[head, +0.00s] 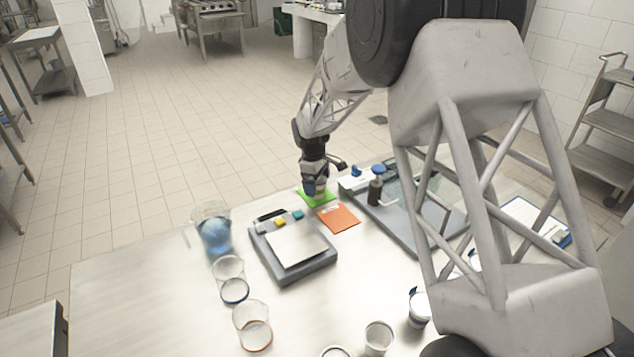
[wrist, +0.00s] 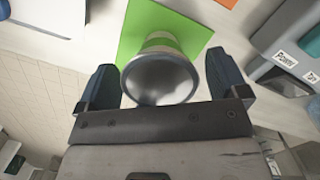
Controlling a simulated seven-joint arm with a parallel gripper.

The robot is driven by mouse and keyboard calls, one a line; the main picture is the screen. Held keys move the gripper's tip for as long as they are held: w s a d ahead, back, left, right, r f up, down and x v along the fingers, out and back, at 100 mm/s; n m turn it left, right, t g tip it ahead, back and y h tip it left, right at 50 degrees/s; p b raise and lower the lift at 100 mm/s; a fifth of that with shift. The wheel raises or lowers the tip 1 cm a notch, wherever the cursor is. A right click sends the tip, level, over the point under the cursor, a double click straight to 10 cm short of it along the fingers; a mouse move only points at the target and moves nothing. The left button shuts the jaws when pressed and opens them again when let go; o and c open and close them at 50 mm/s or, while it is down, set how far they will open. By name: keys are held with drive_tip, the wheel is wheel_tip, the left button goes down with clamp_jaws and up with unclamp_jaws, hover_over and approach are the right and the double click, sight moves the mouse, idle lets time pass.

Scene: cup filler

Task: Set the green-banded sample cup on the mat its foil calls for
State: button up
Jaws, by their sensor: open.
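A sample cup (wrist: 160,76) with a silvery foil top and a pale, slightly greenish side is at the green mat (wrist: 196,32) in the wrist view. It looks upright on the mat; part of its base is hidden. Any mark on the foil is too blurred to read. My gripper (wrist: 161,84) is open, with one finger on each side of the cup and a gap visible on both sides. In the head view my gripper (head: 316,188) is low over the green mat (head: 325,202) and mostly hides the cup. The orange mat (head: 338,219) lies just nearer the camera.
A scale (head: 290,268) stands left of the orange mat. A container of blue liquid (head: 213,232), clear cups (head: 229,279) and white cups (head: 379,338) stand around it. A grey tray-like device (head: 385,222) is close on the right. The table's left front is clear.

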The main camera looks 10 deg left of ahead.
drive_tip(key=shift+r, duration=0.15)
wheel_tip(320, 180, up, 12)
drive_tip(key=a, duration=0.1)
drive_tip(key=shift+w+a, duration=0.15)
drive_tip(key=shift+a, duration=0.1)
idle(0.4)
idle(0.8)
